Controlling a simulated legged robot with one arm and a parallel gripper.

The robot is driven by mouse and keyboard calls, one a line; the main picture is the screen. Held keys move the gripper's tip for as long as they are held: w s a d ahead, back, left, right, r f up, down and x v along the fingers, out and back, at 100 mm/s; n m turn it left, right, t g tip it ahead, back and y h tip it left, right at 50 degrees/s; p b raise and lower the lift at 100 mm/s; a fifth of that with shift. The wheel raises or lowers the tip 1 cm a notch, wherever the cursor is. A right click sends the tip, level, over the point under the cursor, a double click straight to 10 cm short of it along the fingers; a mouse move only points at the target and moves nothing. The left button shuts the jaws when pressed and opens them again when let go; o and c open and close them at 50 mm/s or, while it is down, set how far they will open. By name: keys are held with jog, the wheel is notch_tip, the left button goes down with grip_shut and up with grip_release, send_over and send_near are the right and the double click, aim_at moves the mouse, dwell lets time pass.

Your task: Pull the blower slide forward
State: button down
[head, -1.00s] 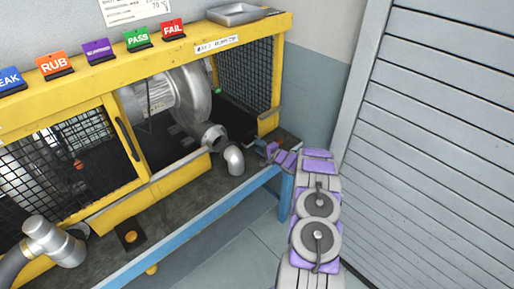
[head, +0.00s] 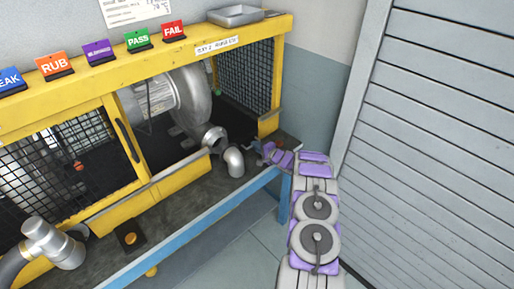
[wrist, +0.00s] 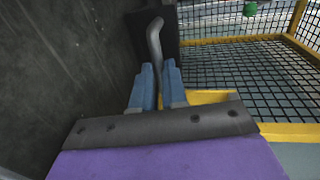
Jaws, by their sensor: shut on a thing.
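The silver blower (head: 190,105) sits inside the yellow-framed enclosure (head: 150,190) in the head view, behind its open front bay. Its round outlet (head: 214,139) faces the front, close to a separate silver elbow pipe (head: 233,162) on the bench. My gripper (head: 264,149) is at the right end of the bench, beside the enclosure's front right corner; its fingertips are small there. In the wrist view my gripper's blue fingers (wrist: 158,88) are closed around a bent grey rod (wrist: 154,38), which rises between them. The slide itself cannot be made out.
A hose with a silver end (head: 55,245) lies at the left. Coloured signs, including a green PASS sign (head: 137,40), and a metal tray (head: 236,14) stand on top. Black mesh (wrist: 235,65) is close to the fingers. A shutter (head: 440,150) bounds the right side.

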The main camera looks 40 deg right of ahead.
jog(key=shift+s+f, duration=0.1)
jog(key=shift+f, duration=0.05)
jog(key=p+v, duration=0.1)
jog(key=v, duration=0.1)
jog(key=p+v, duration=0.1)
jog(key=v, duration=0.1)
jog(key=f+p+v, duration=0.1)
jog(key=v, duration=0.1)
jog(key=shift+s, duration=0.35)
jog(key=shift+f, duration=0.2)
jog(key=c, duration=1.2)
grip_release()
jog(key=shift+w+d, duration=0.1)
jog(key=shift+d, duration=0.05)
jog(key=shift+o, duration=0.2)
jog(key=shift+r, duration=0.1)
jog(key=shift+s+r, duration=0.15)
jog(key=shift+s, duration=0.05)
jog(key=p+v, duration=0.3)
jog(key=v, duration=1.3)
jog(key=shift+s, duration=0.4)
jog(key=shift+d, duration=0.15)
